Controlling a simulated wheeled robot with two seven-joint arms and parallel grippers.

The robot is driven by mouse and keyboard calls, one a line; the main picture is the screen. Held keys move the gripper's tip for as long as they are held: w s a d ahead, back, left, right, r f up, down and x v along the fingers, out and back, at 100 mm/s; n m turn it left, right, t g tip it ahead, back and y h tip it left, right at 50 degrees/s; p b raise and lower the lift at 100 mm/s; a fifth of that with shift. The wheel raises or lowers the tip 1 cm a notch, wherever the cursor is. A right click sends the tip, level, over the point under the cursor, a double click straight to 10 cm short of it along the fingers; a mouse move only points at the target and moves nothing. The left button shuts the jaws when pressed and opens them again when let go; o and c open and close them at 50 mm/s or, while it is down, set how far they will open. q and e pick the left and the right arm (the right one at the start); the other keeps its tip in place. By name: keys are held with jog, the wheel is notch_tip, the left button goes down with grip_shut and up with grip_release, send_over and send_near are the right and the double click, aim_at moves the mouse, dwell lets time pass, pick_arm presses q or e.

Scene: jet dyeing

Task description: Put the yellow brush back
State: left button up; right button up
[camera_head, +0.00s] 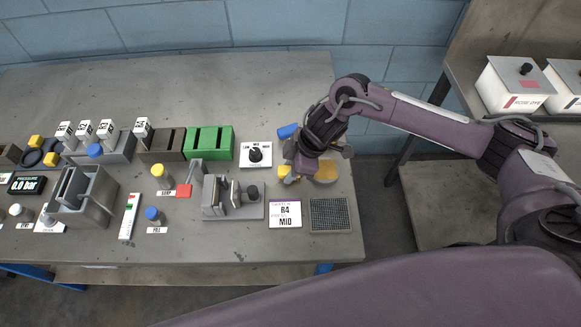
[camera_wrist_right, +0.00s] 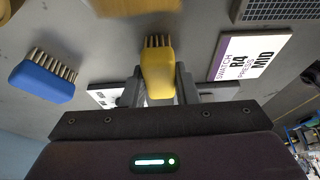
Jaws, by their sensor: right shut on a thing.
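In the head view a small part of the yellow brush (camera_head: 285,171) shows below my right wrist, at the right part of the table. My right gripper (camera_head: 291,176) is shut on it there, mostly hidden by the arm. I cannot tell whether the brush touches the table. A blue brush (camera_head: 288,131) lies behind the gripper; it also shows in the right wrist view (camera_wrist_right: 42,82). My left gripper is not in view.
A dark mesh mat (camera_head: 330,216) and an R4 MID card (camera_head: 285,215) lie in front. A knob box (camera_head: 256,155), a metal fixture (camera_head: 232,205) and a green rack (camera_head: 209,145) stand to the left.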

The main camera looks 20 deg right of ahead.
jog(key=shift+f, duration=0.1)
jog(key=o, duration=0.9)
jog(key=shift+r, duration=0.25)
jog(key=b+v, duration=0.1)
jog(key=v, duration=1.1)
jog(key=shift+f+b, duration=0.1)
jog(key=shift+b, duration=0.3)
